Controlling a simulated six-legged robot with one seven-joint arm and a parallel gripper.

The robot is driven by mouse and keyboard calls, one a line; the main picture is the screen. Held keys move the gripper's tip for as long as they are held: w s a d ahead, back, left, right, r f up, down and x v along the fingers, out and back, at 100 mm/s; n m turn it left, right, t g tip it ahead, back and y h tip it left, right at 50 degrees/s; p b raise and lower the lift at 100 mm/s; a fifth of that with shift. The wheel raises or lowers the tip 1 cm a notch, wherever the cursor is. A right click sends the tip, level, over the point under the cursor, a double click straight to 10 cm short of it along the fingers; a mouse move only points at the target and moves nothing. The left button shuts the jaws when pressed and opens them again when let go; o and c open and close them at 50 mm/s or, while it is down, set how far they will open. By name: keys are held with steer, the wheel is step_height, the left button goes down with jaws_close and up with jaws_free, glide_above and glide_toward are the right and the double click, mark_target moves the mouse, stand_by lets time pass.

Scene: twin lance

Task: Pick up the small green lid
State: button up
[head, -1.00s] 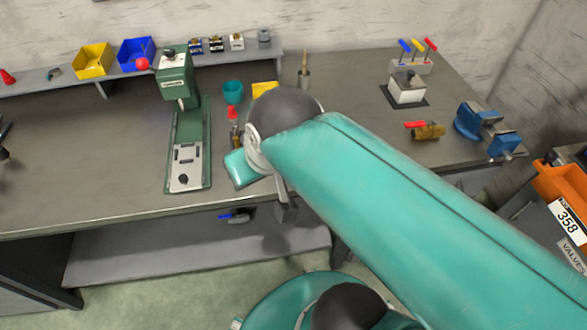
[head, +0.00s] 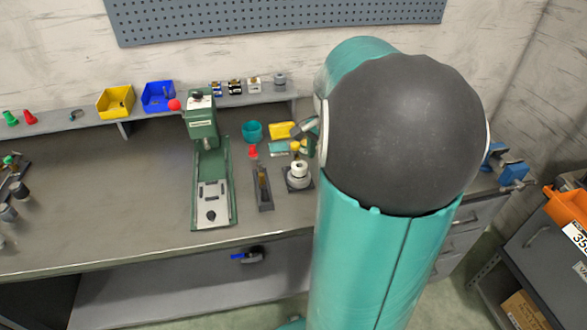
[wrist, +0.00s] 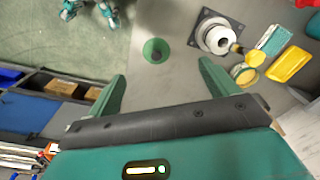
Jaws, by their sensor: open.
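The small green lid (wrist: 156,50) lies on the grey bench top in the wrist view, a round green piece with a dark centre. It is beyond my fingertips, between their lines and apart from them. My gripper (wrist: 162,82) is open and empty, with one green finger on each side. In the head view my arm covers the right part of the bench, and I cannot see the lid there.
A white fitting on a dark square base (wrist: 217,38) stands right of the lid, with a brass-yellow part (wrist: 245,75) and a yellow block (wrist: 290,65) beyond. A green press (head: 203,130) stands left of centre. The bench edge is near the lid.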

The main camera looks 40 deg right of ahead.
steer(key=shift+m, duration=0.8)
steer(key=d+f, duration=0.1)
steer(key=f, duration=0.2)
steer(key=s+d+f, duration=0.1)
steer(key=f, duration=0.2)
steer(key=d+f, duration=0.1)
steer(key=f, duration=0.2)
steer(key=shift+s+d+f, duration=0.1)
steer(key=shift+s+f, duration=0.05)
steer(key=shift+s, duration=0.15)
steer(key=shift+w+d+f, duration=0.1)
steer(key=shift+f, duration=1.4)
steer(key=shift+d+f, duration=0.1)
steer(key=shift+f, duration=1.35)
steer(key=c, duration=1.1)
